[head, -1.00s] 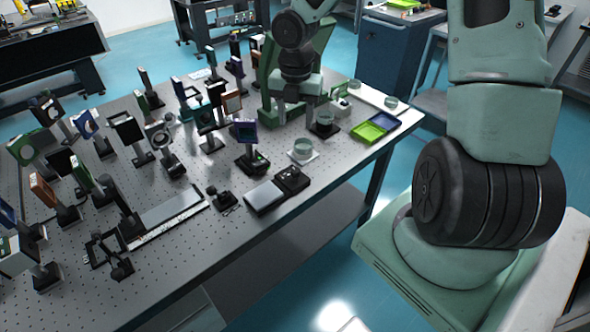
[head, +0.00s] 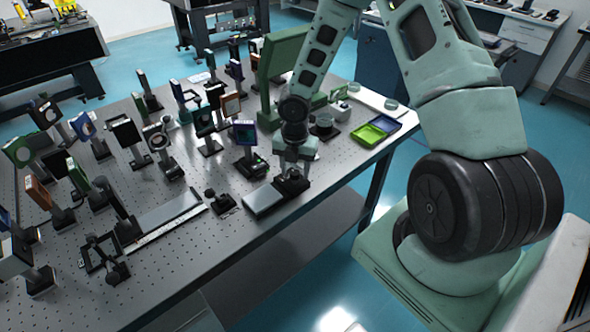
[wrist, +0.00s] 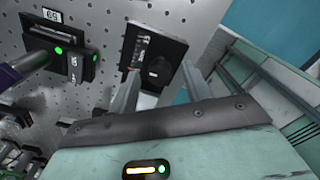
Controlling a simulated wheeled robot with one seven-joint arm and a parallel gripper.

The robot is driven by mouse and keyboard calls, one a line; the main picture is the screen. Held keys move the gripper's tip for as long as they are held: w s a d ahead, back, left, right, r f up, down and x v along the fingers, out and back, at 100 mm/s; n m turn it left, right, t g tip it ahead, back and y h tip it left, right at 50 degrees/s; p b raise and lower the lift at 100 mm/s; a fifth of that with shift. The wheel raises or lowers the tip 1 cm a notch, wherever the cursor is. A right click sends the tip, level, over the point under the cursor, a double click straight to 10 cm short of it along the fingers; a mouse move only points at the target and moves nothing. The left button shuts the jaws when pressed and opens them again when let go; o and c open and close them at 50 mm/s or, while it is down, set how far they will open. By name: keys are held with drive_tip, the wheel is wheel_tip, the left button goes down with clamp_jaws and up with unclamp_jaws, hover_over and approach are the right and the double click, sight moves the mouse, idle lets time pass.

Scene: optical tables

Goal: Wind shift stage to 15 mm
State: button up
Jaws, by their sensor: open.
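A black unit with a round dark knob (wrist: 159,68) lies below my gripper in the wrist view. The same unit (head: 294,187) is at the table's front edge in the head view, partly hidden by my gripper (head: 291,168). My gripper is open, with its two fingers (wrist: 160,78) on either side of the knob; I cannot tell whether they touch it. Beside it is a black base with green lights (wrist: 75,62), carrying a purple-framed optic (head: 245,132). I cannot tell for certain which part is the shift stage, and no millimetre reading is legible.
A flat grey box (head: 263,199) lies left of the knob unit, with a small black mount (head: 219,200) beyond it. Many post-mounted optics crowd the perforated table (head: 185,247) to the left. Green and blue trays (head: 372,133) sit at the right edge.

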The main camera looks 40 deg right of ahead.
drive_tip(key=shift+f, duration=0.2)
drive_tip(key=shift+c, duration=0.3)
drive_tip(key=c, duration=0.9)
drive_tip(key=shift+c, duration=0.2)
drive_tip(key=shift+m, duration=0.4)
